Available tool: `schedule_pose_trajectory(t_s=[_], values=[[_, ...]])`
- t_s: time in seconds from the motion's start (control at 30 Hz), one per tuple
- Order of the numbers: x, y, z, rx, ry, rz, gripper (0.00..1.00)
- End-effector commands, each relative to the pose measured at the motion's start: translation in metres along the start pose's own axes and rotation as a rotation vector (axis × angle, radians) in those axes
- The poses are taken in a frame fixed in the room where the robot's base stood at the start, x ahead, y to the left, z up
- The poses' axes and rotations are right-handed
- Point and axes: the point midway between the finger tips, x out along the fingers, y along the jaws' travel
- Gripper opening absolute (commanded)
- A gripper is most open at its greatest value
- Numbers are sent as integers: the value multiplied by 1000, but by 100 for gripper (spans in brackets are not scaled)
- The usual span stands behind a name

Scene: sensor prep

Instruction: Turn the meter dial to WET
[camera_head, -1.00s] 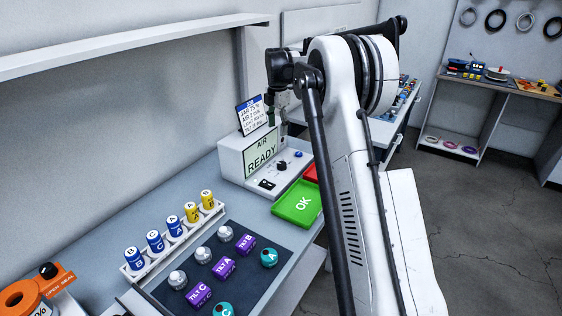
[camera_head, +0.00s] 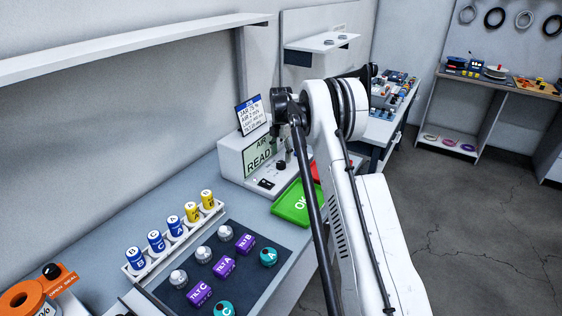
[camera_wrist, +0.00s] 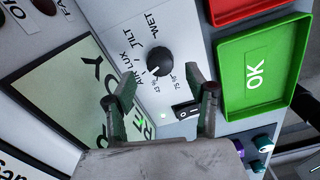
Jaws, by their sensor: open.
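The meter (camera_head: 232,160) is a white box with a lit screen (camera_head: 262,157) on the bench in the head view; AIR and part of READY show. In the wrist view its black round dial (camera_wrist: 160,61) sits on the panel, with AIR, LUX, TILT and WET (camera_wrist: 157,21) lettered around it. In the head view my arm covers part of the meter.
A green OK tray (camera_head: 292,206) and a red tray (camera_wrist: 236,8) lie beside the meter. A black rocker switch (camera_wrist: 186,110) is near the right finger. A dark mat (camera_head: 250,282) with several sensors and a rack (camera_head: 137,272) of cylinders stand in front.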

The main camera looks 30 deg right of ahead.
Motion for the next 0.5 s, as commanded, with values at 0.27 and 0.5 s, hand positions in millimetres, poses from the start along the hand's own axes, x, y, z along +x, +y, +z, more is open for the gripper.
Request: schedule_pose_trajectory(t_s=[0.27, 0.5], values=[[34, 0, 0, 0, 0, 0, 51], [41, 0, 0, 0, 0, 0, 51]])
